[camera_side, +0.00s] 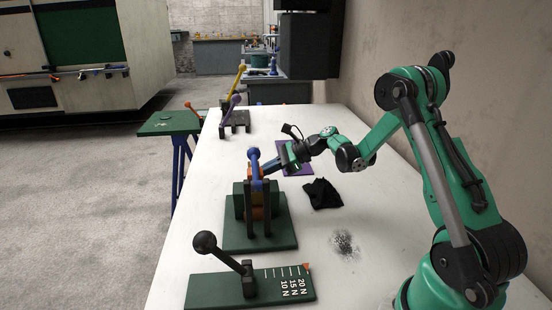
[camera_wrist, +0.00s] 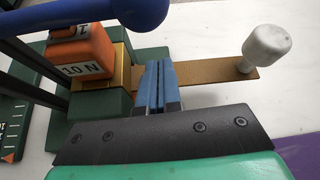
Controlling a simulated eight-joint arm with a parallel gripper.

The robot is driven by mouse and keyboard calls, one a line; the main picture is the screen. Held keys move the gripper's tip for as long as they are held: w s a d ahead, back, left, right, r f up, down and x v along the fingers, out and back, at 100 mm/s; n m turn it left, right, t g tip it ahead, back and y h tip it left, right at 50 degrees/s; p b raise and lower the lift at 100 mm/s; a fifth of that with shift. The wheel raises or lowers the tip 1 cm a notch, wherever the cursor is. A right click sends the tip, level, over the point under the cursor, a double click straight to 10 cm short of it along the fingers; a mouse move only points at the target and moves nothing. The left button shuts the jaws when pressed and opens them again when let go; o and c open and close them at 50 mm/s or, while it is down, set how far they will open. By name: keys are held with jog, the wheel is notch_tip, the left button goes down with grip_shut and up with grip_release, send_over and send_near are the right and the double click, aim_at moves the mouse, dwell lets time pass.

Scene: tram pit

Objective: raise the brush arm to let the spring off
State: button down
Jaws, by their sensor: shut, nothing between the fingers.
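The brush fixture's green base (camera_side: 262,238) stands on the white table, with dark uprights in front. A blue lever (camera_side: 255,165), apparently the brush arm, stands up from it; its thick blue end crosses the upper left of the wrist view (camera_wrist: 120,12). An orange block marked 10 N (camera_wrist: 80,52) sits beside a brass-coloured part. A flat brown strip (camera_wrist: 215,77) runs from there to a white knob (camera_wrist: 267,48). My gripper (camera_side: 268,170) is shut and empty; its blue fingers (camera_wrist: 159,80) are over the strip. Whether they touch it is unclear. No spring is clearly visible.
A green plate with a black ball-ended lever (camera_side: 206,243) and a newton scale lies at the front. A black cloth (camera_side: 322,194) and a purple mat (camera_side: 296,158) lie right of the fixture. Another lever stand (camera_side: 235,118) stands further back. The wall bounds the right side.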

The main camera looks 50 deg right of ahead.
jog(key=shift+a+r, duration=0.25)
jog(key=shift+r, duration=1.05)
jog(key=shift+r, duration=0.1)
jog(key=shift+r, duration=0.3)
jog(key=shift+w+r, duration=0.1)
notch_tip(320, 180, up, 10)
jog(key=s+a+n+t+h, duration=0.3)
jog(key=n+t, duration=0.2)
jog(key=n, duration=0.2)
jog(key=s+a+r+n+t, duration=0.4)
jog(key=s+a+n, duration=0.2)
jog(key=n, duration=0.1)
jog(key=shift+s+a+n+t+y, duration=0.2)
jog(key=shift+s+n+t+y, duration=0.1)
jog(key=shift+n+y, duration=0.1)
